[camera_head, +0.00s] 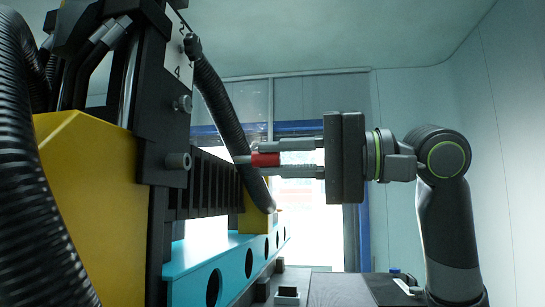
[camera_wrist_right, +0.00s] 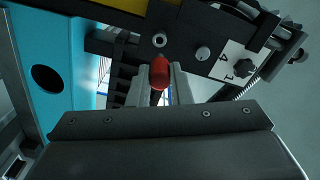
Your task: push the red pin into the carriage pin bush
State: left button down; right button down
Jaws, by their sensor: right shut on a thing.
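My right gripper (camera_head: 283,160) comes in from the right and is shut on the red pin (camera_head: 265,160). The pin lies sideways, its thin pale tip pointing left at the dark carriage. A gap shows between the tip and the carriage in the head view. In the right wrist view the red pin (camera_wrist_right: 159,73) sits between the fingers (camera_wrist_right: 159,88). Just beyond it is a round metal bush (camera_wrist_right: 159,41) on the black carriage plate (camera_wrist_right: 180,22). In the head view, metal cylinders (camera_head: 178,160) stick out of the carriage. My left gripper is not in view.
A label plate with numbers (camera_wrist_right: 240,62) and a round knob (camera_wrist_right: 203,53) are beside the bush. A turquoise beam with holes (camera_head: 222,262) runs below. A black corrugated hose (camera_head: 222,110) hangs close to the pin's tip in the head view. A yellow block (camera_head: 85,200) is at left.

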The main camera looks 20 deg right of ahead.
aim_at(253, 159)
jog(key=shift+d, duration=0.1)
jog(key=shift+m, duration=0.3)
jog(key=shift+w+a+r+p, duration=0.1)
jog(key=shift+w+a+p, duration=0.3)
jog(key=shift+a+p, duration=0.2)
jog(key=shift+p+x, duration=0.9)
jog(key=shift+x, duration=1.2)
jog(key=shift+w+a, duration=0.1)
jog(key=shift+a, duration=0.05)
jog(key=shift+p+x, duration=1.05)
jog(key=shift+x, duration=0.7)
